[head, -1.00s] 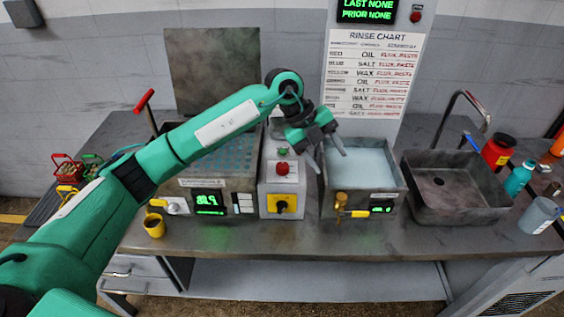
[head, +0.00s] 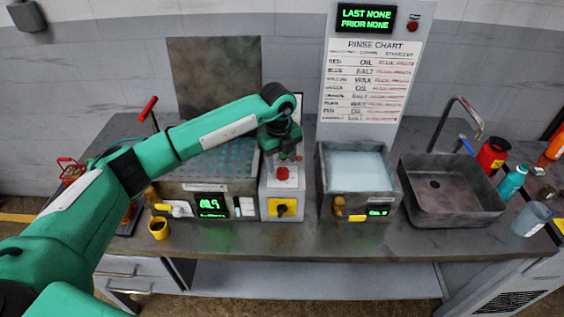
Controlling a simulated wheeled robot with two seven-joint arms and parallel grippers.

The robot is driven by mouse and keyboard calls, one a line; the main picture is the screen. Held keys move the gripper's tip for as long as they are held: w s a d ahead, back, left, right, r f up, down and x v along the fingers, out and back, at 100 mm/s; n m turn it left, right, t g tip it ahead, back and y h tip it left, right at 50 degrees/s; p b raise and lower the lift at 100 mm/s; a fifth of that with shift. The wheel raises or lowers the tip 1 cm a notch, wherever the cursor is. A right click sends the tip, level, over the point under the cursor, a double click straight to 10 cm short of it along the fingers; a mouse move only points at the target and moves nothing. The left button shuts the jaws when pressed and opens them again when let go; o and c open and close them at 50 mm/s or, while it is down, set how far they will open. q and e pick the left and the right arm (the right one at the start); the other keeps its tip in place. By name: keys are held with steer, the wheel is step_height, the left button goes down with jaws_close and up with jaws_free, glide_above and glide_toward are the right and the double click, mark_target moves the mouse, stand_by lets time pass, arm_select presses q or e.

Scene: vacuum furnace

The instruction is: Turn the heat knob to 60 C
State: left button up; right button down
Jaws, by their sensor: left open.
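My left gripper (head: 283,160) is open and points down over the grey control box between the two baths, just above its red button (head: 282,174). It holds nothing. A white knob (head: 179,210) sits on the front of the left bath (head: 222,186), beside a green digital display (head: 211,206) whose digits I cannot read surely. A black rotary knob (head: 282,208) sits on a yellow plate on the control box below my gripper. I cannot read which knob is marked as heat. My left arm crosses above the left bath and hides part of it. My right gripper is not in view.
The right bath (head: 325,185) has a brass valve (head: 339,207) and a small display. A sink (head: 450,207), bottles and a grey cup (head: 531,219) stand to the right. A yellow cup (head: 158,228) stands near the left front. The bench front is mostly clear.

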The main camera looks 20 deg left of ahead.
mark_target(282, 171)
arm_select(q)
steer(key=shift+f+p, duration=0.45)
steer(key=shift+f, duration=1.35)
